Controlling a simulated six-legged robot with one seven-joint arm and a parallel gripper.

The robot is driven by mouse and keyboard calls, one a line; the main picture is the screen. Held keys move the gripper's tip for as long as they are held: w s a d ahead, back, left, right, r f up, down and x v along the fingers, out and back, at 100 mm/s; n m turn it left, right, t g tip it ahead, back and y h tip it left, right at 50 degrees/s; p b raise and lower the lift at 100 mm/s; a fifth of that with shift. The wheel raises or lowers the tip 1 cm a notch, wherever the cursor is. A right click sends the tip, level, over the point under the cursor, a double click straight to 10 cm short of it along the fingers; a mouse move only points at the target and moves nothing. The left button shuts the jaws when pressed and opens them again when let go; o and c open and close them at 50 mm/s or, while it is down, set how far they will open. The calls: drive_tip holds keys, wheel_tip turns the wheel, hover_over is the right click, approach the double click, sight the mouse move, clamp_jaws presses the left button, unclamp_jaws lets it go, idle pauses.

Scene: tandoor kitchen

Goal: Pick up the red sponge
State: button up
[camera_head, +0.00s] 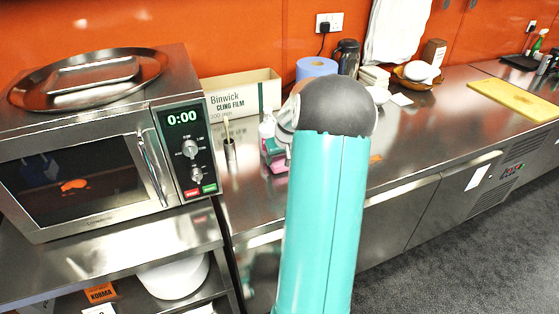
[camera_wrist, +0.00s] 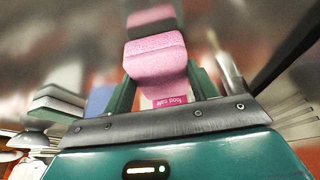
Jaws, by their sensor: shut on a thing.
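A pinkish-red sponge (camera_wrist: 156,62) with a small red label sits between the teal fingers of my gripper (camera_wrist: 160,78) in the wrist view. The fingers are shut on its two sides. In the head view, my arm hides most of the gripper. A small pink patch of the sponge (camera_head: 280,165) shows just left of the arm, low over or at the steel counter (camera_head: 245,190). I cannot tell whether the sponge touches the counter. A blurred pink shape above the sponge in the wrist view looks like a reflection.
A steel microwave (camera_head: 80,150) with an oval tray (camera_head: 90,78) on top stands at the left. A thin upright holder (camera_head: 230,152) stands left of the gripper.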

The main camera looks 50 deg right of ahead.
wheel_tip(320, 180, up, 2)
drive_tip(key=shift+s+r, duration=0.15)
drive_tip(key=shift+r, duration=0.1)
drive_tip(key=s+a+r, duration=0.7)
drive_tip(key=s+r, duration=0.2)
drive_tip(key=s, duration=0.2)
drive_tip(key=shift+s+r, duration=0.2)
drive_tip(key=shift+s, duration=0.2)
drive_tip(key=o, duration=0.4)
drive_tip(key=shift+c, duration=1.3)
drive_tip(key=shift+s, duration=0.1)
